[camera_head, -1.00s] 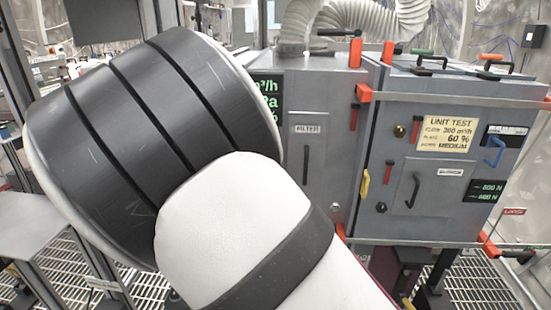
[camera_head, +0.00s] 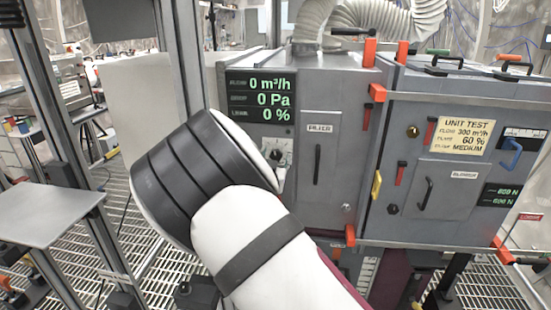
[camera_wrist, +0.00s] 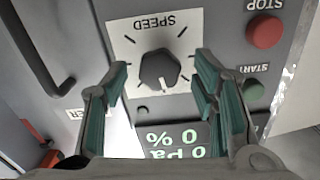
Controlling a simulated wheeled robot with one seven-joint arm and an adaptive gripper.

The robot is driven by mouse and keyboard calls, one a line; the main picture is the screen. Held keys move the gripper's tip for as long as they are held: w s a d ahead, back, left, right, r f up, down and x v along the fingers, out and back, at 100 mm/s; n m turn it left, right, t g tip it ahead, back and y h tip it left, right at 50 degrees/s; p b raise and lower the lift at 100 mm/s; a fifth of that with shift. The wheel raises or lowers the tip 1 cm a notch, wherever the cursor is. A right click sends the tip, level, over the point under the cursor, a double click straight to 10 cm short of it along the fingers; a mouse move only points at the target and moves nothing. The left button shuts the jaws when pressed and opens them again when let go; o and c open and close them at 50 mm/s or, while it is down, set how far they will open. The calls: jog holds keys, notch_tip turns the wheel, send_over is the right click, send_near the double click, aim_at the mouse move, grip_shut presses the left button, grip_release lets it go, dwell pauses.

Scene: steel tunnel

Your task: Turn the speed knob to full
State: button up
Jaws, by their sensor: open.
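The speed knob (camera_wrist: 158,70) is a dark, many-sided dial with a light pointer mark, on a white plate (camera_wrist: 186,42) labelled SPEED that appears upside down in the wrist view. My gripper (camera_wrist: 160,63) is open, with one finger on each side of the knob and gaps between them. I cannot tell how deep the fingertips reach. In the head view my arm hides the gripper and most of the control area; part of the plate (camera_head: 278,148) shows. The display (camera_head: 262,97) reads 0 m³/h, 0 Pa and 0 %.
The filter door (camera_head: 319,165) has a dark vertical handle. A yellow UNIT TEST note (camera_head: 465,136) reads 300 m³/h, 60 %, MEDIUM.

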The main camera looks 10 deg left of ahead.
jog(key=shift+w, duration=0.55)
jog(key=c, duration=1.2)
jog(key=shift+o, duration=0.2)
